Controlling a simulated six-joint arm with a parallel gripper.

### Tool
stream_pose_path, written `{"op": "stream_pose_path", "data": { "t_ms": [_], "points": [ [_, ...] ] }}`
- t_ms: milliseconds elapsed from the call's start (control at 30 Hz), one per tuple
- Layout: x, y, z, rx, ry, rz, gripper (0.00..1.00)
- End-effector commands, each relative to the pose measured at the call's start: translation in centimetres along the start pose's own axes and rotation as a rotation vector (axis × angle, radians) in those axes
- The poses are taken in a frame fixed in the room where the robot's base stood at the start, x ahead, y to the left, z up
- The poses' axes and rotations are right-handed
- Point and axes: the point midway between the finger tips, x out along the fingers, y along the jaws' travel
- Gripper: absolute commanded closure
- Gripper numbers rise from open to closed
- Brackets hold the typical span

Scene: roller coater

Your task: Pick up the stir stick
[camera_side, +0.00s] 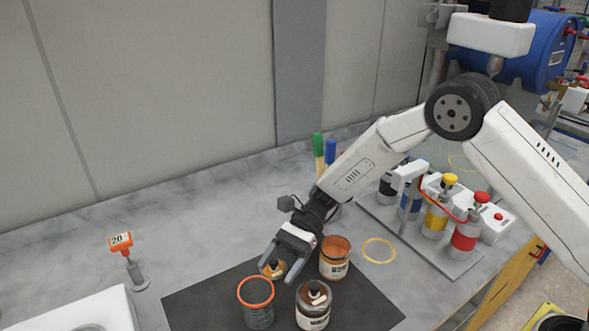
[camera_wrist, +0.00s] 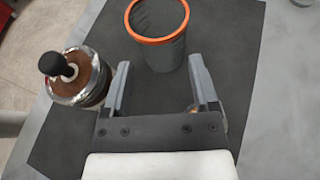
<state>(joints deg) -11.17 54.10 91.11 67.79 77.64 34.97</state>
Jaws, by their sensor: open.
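Two upright sticks with tan shafts stand at the back of the bench, partly hidden behind my arm in the side view. One has a green top (camera_side: 318,145) and the other a blue top (camera_side: 330,151); I cannot tell which is the stir stick. No stick shows in the wrist view. My gripper (camera_side: 284,263) is open and empty, pointing down over the dark mat (camera_side: 200,305). In the wrist view my gripper (camera_wrist: 159,62) has its fingers spread, with the orange-rimmed grey cup (camera_wrist: 160,52) beyond the gap.
A knob-topped can (camera_wrist: 80,78) stands left of the fingers. An orange-brown jar (camera_side: 335,260) and a small jar (camera_side: 272,269) crowd the gripper. A bottle rack (camera_side: 430,248) is at right, a yellow ring (camera_side: 378,251) before it. An orange-topped stand (camera_side: 122,243) is at left; the bench between is clear.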

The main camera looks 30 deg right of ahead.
Motion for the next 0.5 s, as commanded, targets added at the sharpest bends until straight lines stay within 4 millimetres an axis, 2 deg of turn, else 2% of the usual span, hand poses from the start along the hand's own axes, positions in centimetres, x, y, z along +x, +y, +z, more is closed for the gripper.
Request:
{"op": "stream_pose_path", "data": {
  "t_ms": [167, 500],
  "points": [
    [-1.4, -0.1, 3.2, -0.006, 0.001, -0.002, 0.24],
    [-5.2, 0.0, 12.5, -0.007, 0.002, -0.002, 0.24]
  ]
}}
